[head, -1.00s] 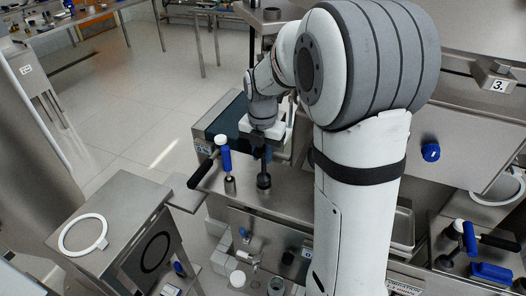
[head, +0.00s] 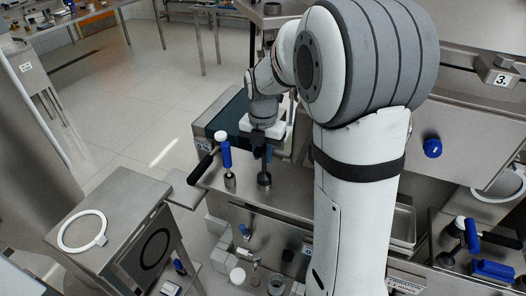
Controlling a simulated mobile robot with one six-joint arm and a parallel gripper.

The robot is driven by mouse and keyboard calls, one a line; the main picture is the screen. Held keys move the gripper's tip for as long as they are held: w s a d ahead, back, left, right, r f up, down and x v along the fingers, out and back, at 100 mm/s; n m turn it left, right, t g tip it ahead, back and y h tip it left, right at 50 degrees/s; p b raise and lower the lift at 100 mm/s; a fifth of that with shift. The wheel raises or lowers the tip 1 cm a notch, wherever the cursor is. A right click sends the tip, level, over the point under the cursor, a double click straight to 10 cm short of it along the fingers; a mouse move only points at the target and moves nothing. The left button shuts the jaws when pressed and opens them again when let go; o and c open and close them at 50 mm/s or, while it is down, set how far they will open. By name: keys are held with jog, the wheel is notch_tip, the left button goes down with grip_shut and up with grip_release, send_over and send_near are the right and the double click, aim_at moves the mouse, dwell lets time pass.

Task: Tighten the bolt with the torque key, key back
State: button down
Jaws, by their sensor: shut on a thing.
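My gripper (head: 262,138) points down above the steel bench and is shut on a dark, upright tool with a blue part (head: 268,153), which looks like the torque key. The tool's lower end meets a short round metal piece (head: 264,181) on the bench. I cannot tell whether it is seated in that piece or just above it. My gripper and wrist hide the top of the tool. I cannot make out the bolt.
A similar tool with a blue grip (head: 226,154), white knob and black handle stands close to the left of my gripper. A steel cabinet (head: 115,205) with a white ring (head: 82,231) is at lower left. More blue-handled tools (head: 471,237) lie at lower right.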

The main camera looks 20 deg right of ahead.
jog(key=shift+f, duration=0.4)
jog(key=shift+f+b, duration=0.6)
jog(key=shift+b, duration=0.1)
jog(key=c, duration=1.2)
grip_release()
jog(key=shift+f, duration=0.1)
jog(key=shift+o, duration=0.2)
notch_tip(320, 180, up, 7)
jog(key=shift+a+r, duration=0.1)
jog(key=shift+r, duration=0.05)
jog(key=shift+r+p, duration=1.45)
jog(key=shift+r, duration=0.9)
jog(key=shift+s+r+m, duration=0.1)
jog(key=shift+s+m, duration=0.35)
jog(key=shift+m, duration=0.15)
jog(key=s+f+m+t, duration=0.2)
jog(key=s+m+t, duration=0.1)
jog(key=s+m, duration=1.7)
jog(key=m, duration=0.7)
